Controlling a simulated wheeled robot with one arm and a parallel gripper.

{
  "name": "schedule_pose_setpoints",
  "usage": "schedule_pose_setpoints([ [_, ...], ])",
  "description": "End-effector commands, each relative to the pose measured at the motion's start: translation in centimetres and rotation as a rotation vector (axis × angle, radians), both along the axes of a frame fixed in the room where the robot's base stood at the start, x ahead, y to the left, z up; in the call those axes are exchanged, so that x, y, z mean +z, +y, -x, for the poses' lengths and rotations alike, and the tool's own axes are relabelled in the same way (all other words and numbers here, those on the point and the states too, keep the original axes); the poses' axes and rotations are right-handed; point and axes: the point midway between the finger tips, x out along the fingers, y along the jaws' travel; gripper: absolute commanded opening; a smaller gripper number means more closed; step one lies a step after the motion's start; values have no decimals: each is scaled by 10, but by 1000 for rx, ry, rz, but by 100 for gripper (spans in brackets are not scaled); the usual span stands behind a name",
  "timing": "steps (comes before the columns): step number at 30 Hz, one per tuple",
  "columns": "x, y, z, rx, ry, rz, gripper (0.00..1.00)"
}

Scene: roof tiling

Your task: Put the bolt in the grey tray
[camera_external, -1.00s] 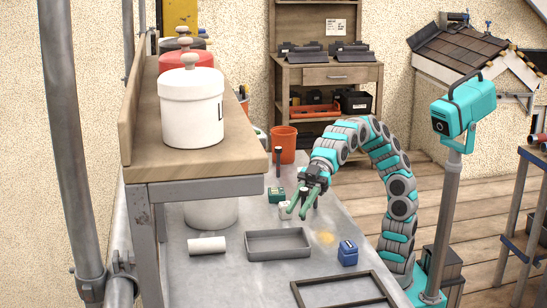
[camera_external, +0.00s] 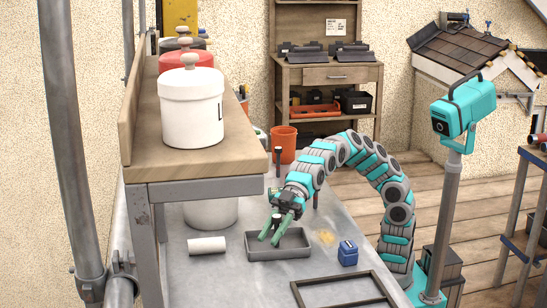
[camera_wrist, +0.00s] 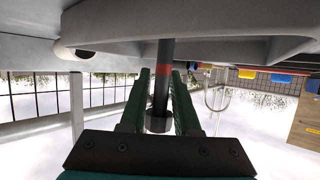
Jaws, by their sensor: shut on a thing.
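The bolt (camera_wrist: 163,85) is a dark rod with a red band and a thicker head, held between the two green fingers in the wrist view. In the external view its dark end (camera_external: 276,218) shows small between the fingers. My gripper (camera_external: 270,238) is shut on the bolt and points down over the back left part of the grey tray (camera_external: 280,254). The tray is shallow and rectangular and lies on the bench. The fingers cover part of its back rim. I cannot tell whether the bolt touches the tray.
A white roll (camera_external: 206,245) lies left of the tray, and a blue box (camera_external: 347,254) stands to its right. A dark frame (camera_external: 345,290) lies in front. A wooden shelf with a white canister (camera_external: 193,108) overhangs the bench at the left. An orange bucket (camera_external: 283,145) stands behind.

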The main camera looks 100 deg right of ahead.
Motion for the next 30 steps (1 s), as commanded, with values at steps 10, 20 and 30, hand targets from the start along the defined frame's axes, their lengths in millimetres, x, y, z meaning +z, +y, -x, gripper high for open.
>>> schedule_pose_setpoints([
  [10, -2, 0, 0, 0, -1, -1, 36],
  [20, -2, 0, 0, 0, -1, -1, 61],
  [30, 4, -4, 3, -1, 0, 0, 61],
])
